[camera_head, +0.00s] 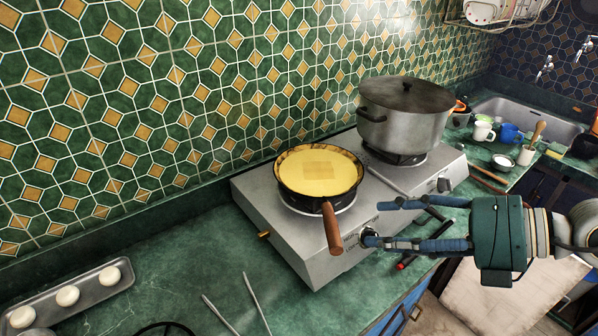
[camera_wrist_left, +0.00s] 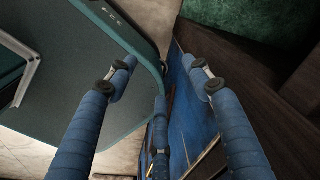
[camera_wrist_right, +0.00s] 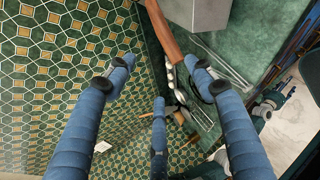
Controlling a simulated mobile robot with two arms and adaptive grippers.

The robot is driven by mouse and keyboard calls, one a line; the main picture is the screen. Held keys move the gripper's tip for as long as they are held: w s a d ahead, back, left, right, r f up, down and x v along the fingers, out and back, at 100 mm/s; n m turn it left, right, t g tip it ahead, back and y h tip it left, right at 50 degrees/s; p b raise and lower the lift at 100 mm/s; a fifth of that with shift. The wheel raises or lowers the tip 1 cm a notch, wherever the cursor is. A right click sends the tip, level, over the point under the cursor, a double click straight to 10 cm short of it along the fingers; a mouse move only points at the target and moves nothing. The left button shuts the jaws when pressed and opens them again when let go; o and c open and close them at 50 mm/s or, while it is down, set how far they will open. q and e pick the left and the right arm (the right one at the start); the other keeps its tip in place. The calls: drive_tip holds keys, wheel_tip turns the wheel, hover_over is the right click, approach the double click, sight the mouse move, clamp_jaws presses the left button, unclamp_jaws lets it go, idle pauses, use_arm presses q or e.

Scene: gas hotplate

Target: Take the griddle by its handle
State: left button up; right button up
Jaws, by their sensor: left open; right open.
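The griddle (camera_head: 318,175) is a dark round pan with a yellow inside, sitting on the left burner of the hotplate (camera_head: 290,235). Its brown wooden handle (camera_head: 332,229) points toward the front edge. My right gripper (camera_head: 374,223) is open and empty just right of the handle, fingers pointing left at it. In the right wrist view the handle (camera_wrist_right: 166,32) shows ahead, between and beyond the open fingertips, with no visible contact. My left gripper (camera_wrist_left: 160,66) is open and empty in the left wrist view; it is not in the head view.
A lidded steel pot (camera_head: 403,120) stands on the right burner. Utensils (camera_head: 258,303) and a tray (camera_head: 70,295) with round white pieces lie on the counter at left. Mugs (camera_head: 483,132) stand near the sink (camera_head: 530,120).

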sight(336, 237)
drive_tip(key=shift+n+h, duration=0.3)
drive_tip(key=shift+h, duration=0.2)
drive_tip(key=x, duration=0.2)
drive_tip(key=p+x, duration=0.1)
drive_tip(key=s+p+x, duration=0.1)
drive_tip(key=x, duration=0.1)
drive_tip(key=shift+w+a+f, duration=0.2)
drive_tip(key=shift+a+f, duration=0.1)
drive_tip(key=shift+f, duration=0.1)
drive_tip(key=p+x, duration=0.2)
drive_tip(key=x, duration=0.2)
drive_tip(key=shift+a+f, duration=0.1)
drive_tip(key=shift+a, duration=0.05)
drive_tip(key=shift+w+a+f, duration=0.1)
drive_tip(key=shift+w+f, duration=0.05)
drive_tip(key=shift+f, duration=0.05)
drive_tip(key=shift+c, duration=1.3)
clamp_jaws()
use_arm(q)
wheel_tip(336, 237, up, 4)
drive_tip(key=shift+d+r, duration=0.1)
drive_tip(key=shift+r, duration=0.1)
use_arm(e)
drive_tip(key=shift+r, duration=0.2)
